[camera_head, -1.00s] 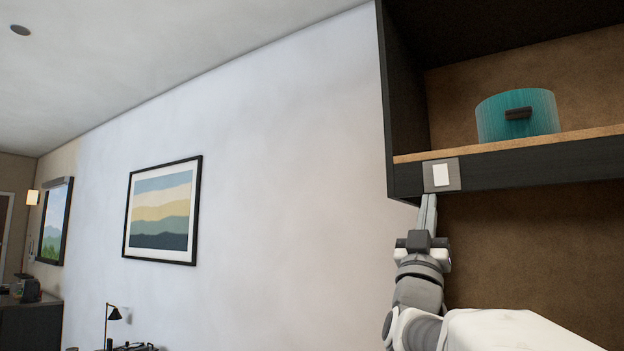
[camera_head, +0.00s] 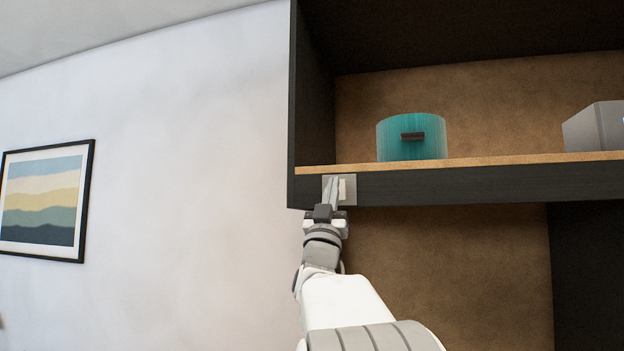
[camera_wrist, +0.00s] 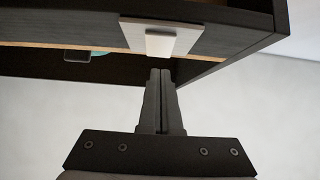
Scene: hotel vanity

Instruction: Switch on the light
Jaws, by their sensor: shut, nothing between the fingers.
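The light switch (camera_head: 342,188) is a white rocker on a grey square plate, set on the dark front edge of the shelf near its left end. In the wrist view the switch (camera_wrist: 160,44) shows just beyond the fingertips. My gripper (camera_head: 333,181) is shut and empty, and its fingers overlap the left part of the switch in the head view. In the wrist view my gripper (camera_wrist: 160,72) points toward the switch, with its tips at the rocker's lower edge in the picture. I cannot tell whether they touch.
A teal round box (camera_head: 411,140) with a dark handle stands on the shelf (camera_head: 500,160). A grey box (camera_head: 597,128) is at the right. The dark cabinet side (camera_head: 309,100) rises on the left. A framed picture (camera_head: 45,200) hangs on the white wall.

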